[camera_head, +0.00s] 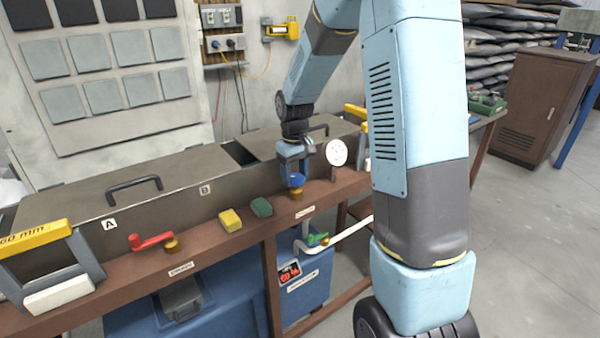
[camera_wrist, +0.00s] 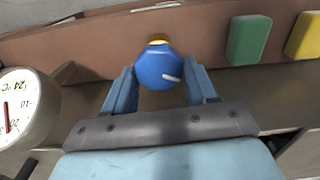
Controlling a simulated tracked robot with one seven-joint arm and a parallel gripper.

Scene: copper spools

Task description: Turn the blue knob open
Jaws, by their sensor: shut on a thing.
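The blue knob (camera_head: 297,180) sits on a brass fitting at the front ledge of the brown bench, right of the green block. In the wrist view the blue knob (camera_wrist: 159,68) is round and faceted, with a short white mark at its lower right. My gripper (camera_head: 291,172) points down at the knob from above. In the wrist view my gripper (camera_wrist: 162,82) has one finger on each side of the knob, shut on it. The fingers hide parts of its sides.
A round dial gauge (camera_head: 336,153) stands just right of the knob; it also shows in the wrist view (camera_wrist: 18,105). A green block (camera_head: 261,207) and a yellow block (camera_head: 230,220) sit left. A red lever (camera_head: 151,241) is farther left. Lidded tanks lie behind the ledge.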

